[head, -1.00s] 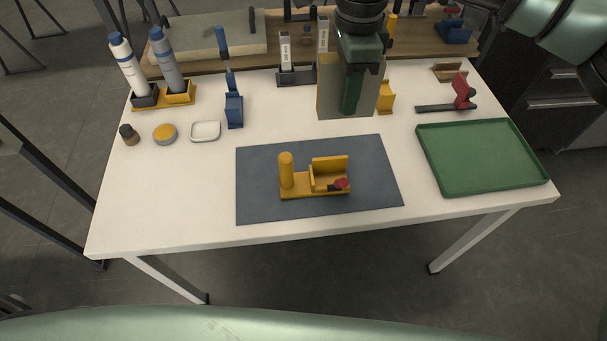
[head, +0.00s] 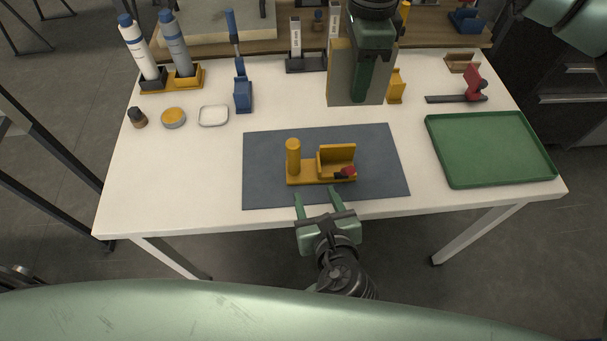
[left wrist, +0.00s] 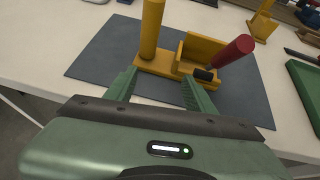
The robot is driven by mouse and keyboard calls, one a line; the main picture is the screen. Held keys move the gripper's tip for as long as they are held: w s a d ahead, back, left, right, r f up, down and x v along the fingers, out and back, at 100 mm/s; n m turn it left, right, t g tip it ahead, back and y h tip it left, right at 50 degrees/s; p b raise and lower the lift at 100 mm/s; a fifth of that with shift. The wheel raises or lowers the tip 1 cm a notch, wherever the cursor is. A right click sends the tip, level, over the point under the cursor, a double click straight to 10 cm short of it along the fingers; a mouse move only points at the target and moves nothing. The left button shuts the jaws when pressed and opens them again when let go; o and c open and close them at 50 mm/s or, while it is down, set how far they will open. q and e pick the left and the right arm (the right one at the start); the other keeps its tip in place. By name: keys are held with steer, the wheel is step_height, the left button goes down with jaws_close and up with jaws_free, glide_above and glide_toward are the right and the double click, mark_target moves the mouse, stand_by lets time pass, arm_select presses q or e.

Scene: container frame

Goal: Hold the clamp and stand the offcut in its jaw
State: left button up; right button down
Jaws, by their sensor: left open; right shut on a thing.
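The yellow clamp (head: 308,179) stands on the blue-grey mat, with an upright round post at its left, a channel-shaped jaw at its right and a red-tipped screw or lever in front. It also shows in the left wrist view (left wrist: 152,66). My left gripper (head: 316,194) is open and empty at the table's front edge, just in front of the clamp; its fingers (left wrist: 158,84) point toward the base without visibly touching it. My right gripper (head: 361,94) is shut on the offcut (head: 339,84), a grey-tan rectangular board, held upright behind the mat. The offcut hides things behind it.
The mat (head: 264,188) is otherwise bare. A green tray (head: 440,165) lies right, with a red-and-black tool (head: 474,88) behind it. Bottles (head: 139,50), a blue clamp (head: 242,95), a white dish (head: 213,116) and a round tin (head: 173,118) stand left. The front-left table is clear.

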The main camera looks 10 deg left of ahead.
mark_target(291, 148)
arm_select(q)
steer(key=w+a+r+y, duration=0.2)
steer(key=w+a+r, duration=0.1)
steer(key=r, duration=0.1)
steer(key=shift+t+h, duration=0.3)
steer(key=shift+h, duration=0.1)
steer(key=x, duration=1.1)
steer(key=shift+w+a, duration=0.1)
steer(key=shift+a, duration=0.15)
jaws_close()
stand_by(0.6)
